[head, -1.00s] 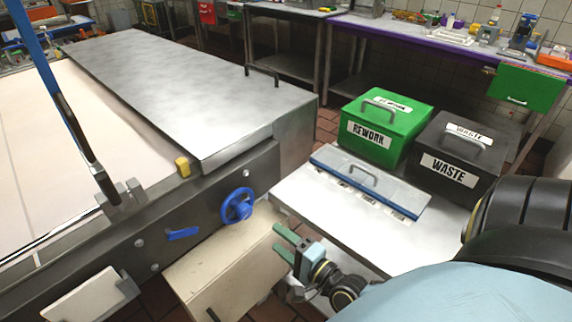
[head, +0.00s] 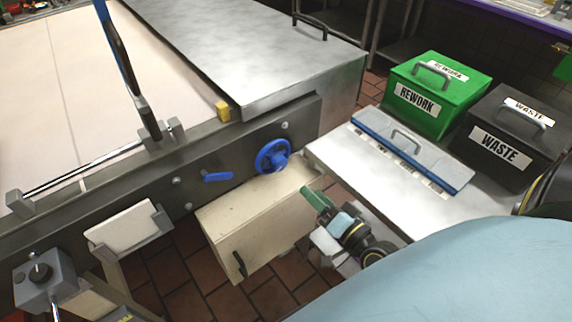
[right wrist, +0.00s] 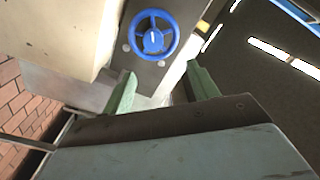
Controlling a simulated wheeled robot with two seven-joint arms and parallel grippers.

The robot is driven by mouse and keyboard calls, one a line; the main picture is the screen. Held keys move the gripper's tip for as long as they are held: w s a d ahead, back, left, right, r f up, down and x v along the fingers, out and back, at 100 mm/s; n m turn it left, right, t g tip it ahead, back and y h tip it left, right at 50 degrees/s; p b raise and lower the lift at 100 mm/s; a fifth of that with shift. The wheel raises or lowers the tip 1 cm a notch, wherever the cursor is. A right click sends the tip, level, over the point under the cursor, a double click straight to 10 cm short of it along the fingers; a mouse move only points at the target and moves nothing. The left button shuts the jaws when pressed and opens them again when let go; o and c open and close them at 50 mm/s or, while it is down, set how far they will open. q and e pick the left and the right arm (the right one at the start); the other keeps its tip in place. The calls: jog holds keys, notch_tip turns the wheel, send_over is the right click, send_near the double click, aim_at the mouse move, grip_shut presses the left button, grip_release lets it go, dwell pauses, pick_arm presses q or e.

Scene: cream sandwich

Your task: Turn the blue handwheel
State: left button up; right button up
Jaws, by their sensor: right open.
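The blue handwheel (head: 272,156) is mounted on the dark side panel of the conveyor machine. It also shows in the right wrist view (right wrist: 154,36), ahead of the fingers and slightly left of the middle between them. My right gripper (head: 312,195) is below and to the right of the handwheel in the head view, apart from it. In the right wrist view its two green fingers (right wrist: 160,85) are spread apart with nothing between them. My left gripper is not in view.
A blue lever (head: 216,177) sits left of the handwheel on the panel. A cream cabinet (head: 235,225) stands below. A steel table (head: 340,160) with a blue-edged lid is to the right, with a green REWORK bin (head: 437,95) and a black WASTE bin (head: 510,140) behind.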

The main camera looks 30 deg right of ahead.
jog(key=n, duration=0.2)
jog(key=n+b, duration=0.3)
jog(key=n, duration=0.4)
send_near(282, 165)
jog(key=w, duration=0.3)
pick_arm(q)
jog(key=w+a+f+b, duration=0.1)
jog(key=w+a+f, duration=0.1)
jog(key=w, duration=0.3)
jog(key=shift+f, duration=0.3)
pick_arm(e)
jog(key=shift+w+a+r, duration=0.1)
jog(key=shift+w+a, duration=0.1)
jog(key=shift+w, duration=1.35)
jog(key=shift+w+a, duration=0.2)
jog(key=shift+w, duration=1.4)
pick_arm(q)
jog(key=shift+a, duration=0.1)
pick_arm(e)
jog(key=c, duration=1)
